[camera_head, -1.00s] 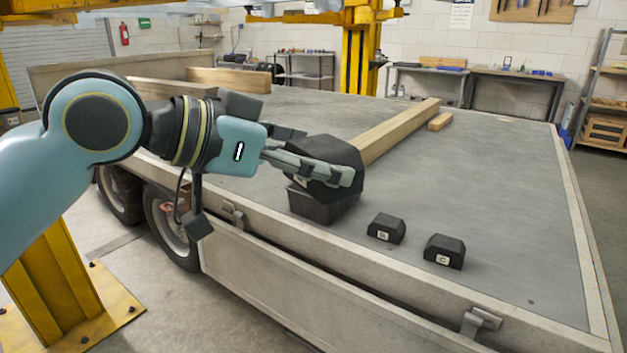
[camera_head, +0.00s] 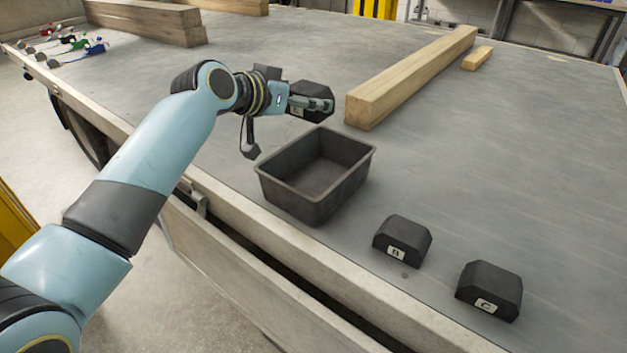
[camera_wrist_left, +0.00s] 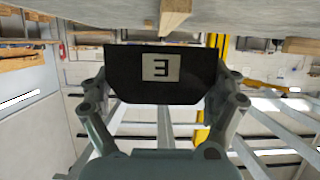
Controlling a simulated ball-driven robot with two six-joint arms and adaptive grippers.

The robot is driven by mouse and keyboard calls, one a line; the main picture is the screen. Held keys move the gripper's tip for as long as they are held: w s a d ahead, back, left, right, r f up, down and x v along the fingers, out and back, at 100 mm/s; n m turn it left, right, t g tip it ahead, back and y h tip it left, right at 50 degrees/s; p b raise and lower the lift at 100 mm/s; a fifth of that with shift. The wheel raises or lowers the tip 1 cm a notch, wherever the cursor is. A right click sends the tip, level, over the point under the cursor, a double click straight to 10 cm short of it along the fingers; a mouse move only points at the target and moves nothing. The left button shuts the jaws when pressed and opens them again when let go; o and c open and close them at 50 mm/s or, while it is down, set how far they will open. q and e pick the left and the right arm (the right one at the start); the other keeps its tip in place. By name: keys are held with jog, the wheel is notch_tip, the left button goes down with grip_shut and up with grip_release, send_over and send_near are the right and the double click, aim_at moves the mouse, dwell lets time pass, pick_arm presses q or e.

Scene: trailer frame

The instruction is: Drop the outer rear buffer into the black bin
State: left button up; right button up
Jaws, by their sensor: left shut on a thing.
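My left gripper (camera_head: 318,103) is shut on a black, bevelled buffer (camera_head: 316,90) with a white label that seems to read E. In the left wrist view the held buffer (camera_wrist_left: 122,80) sits between the two fingers, its label upside down. In the head view the gripper and buffer appear above the far edge of the black bin (camera_head: 275,188); how high they are is hard to tell. The bin stands open on the grey trailer bed, and its visible inside is empty. My right gripper is not in view.
Buffers labelled B (camera_head: 403,238) and C (camera_head: 489,286) sit on the bed (camera_head: 540,180), right of the bin. A long timber beam (camera_head: 410,78) and a short block (camera_head: 477,58) lie beyond. More timber (camera_head: 150,22) and small coloured items (camera_head: 75,43) are at the left.

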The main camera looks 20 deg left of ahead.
pick_arm(q)
jog(key=shift+w+d+f, duration=0.3)
jog(key=shift+d, duration=0.1)
notch_tip(320, 180, down, 6)
jog(key=b, duration=0.5)
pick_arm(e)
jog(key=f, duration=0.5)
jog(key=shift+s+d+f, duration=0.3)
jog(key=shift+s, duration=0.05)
pick_arm(q)
jog(key=o, duration=1)
jog(key=shift+c, duration=0.2)
jog(key=shift+o, duration=0.7)
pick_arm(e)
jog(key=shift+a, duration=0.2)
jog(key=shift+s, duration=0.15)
